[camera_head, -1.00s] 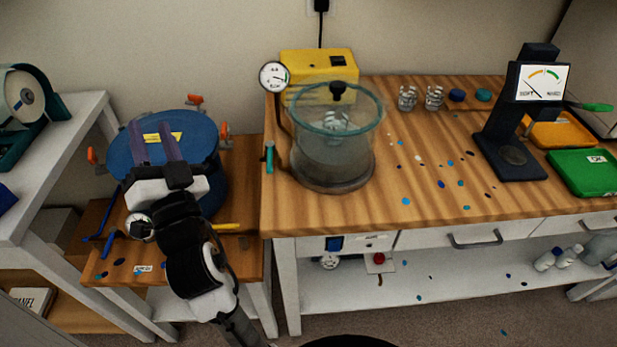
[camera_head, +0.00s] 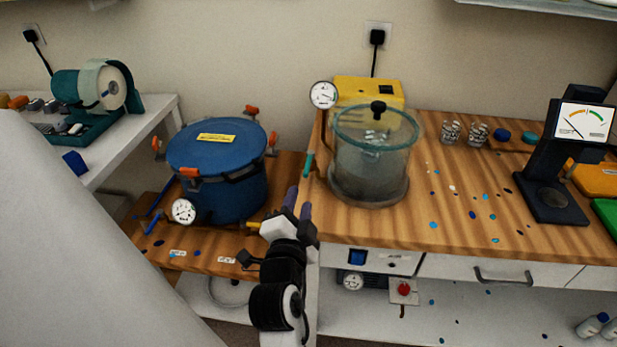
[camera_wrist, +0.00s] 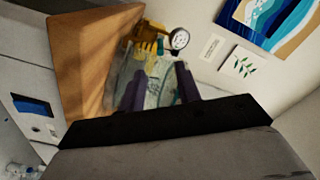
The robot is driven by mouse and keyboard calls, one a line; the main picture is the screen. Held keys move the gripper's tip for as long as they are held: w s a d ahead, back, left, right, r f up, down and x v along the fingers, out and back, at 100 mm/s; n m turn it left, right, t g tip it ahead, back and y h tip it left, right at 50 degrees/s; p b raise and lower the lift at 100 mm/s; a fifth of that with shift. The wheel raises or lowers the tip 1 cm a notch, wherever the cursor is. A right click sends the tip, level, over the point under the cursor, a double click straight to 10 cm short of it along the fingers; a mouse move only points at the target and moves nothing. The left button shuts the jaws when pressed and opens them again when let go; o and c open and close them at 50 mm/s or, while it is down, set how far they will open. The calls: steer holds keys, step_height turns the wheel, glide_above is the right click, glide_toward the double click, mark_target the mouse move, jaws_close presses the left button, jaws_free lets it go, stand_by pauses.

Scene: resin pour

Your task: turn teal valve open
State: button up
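The teal valve (camera_head: 309,164) is a small teal handle at the left edge of the wooden bench, beside the glass vacuum chamber (camera_head: 371,160). My gripper (camera_head: 298,204) is below and slightly left of the valve in the head view, near the bench's front left corner, and apart from it. Its two purple fingers are spread with nothing held between them; the wrist view also shows the open gripper (camera_wrist: 159,86). The wrist view shows the glass chamber beyond and between the fingers.
A blue pressure pot (camera_head: 218,178) with orange clamps stands on the low wooden table to the left. A round gauge (camera_head: 323,95) and a yellow pump (camera_head: 368,92) are behind the chamber. A dial stand (camera_head: 552,195) is at right.

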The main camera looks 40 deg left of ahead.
mark_target(307, 167)
steer(key=p+x, duration=0.4)
steer(key=x, duration=0.6)
steer(key=shift+w+a+r, duration=0.15)
steer(key=shift+a+r, duration=0.05)
steer(key=shift+w+a+f, duration=0.15)
steer(key=shift+w+a, duration=0.1)
steer(key=shift+w, duration=0.2)
jaws_close()
